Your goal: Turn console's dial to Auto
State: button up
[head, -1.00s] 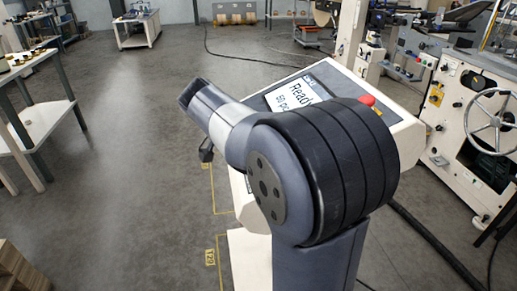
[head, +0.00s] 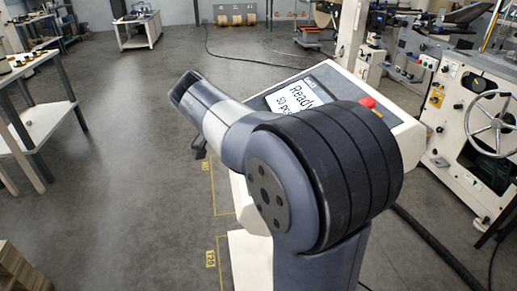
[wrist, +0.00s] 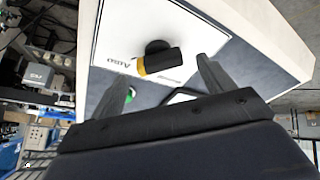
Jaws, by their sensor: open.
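The console (head: 345,77) stands behind my arm in the head view; its screen (head: 293,97) reads "Ready" and "50 pcs". My arm hides its dial there. In the wrist view, the dial (wrist: 165,61) is a black knob with a yellow band at its left end. The word "Auto" (wrist: 118,60) is printed upside down to its left, on the white panel (wrist: 190,30). The yellow end faces that side; exact alignment is unclear. My gripper (wrist: 164,68) is open, its fingertips on either side of the dial, with no clear contact.
A green button (wrist: 128,97) sits near the left finger in the wrist view. A red button (head: 367,102) is on the console's top in the head view. A machine with a handwheel (head: 494,122) stands at right, a table (head: 45,115) at left.

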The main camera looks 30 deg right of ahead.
jog(key=v, duration=0.8)
jog(key=shift+r+p, duration=0.15)
jog(key=shift+p, duration=0.3)
jog(key=b+x, duration=0.1)
jog(key=x, duration=0.9)
jog(key=shift+d+f, duration=0.2)
jog(key=shift+f, duration=0.15)
jog(key=shift+a+r, duration=0.1)
jog(key=shift+r, duration=0.05)
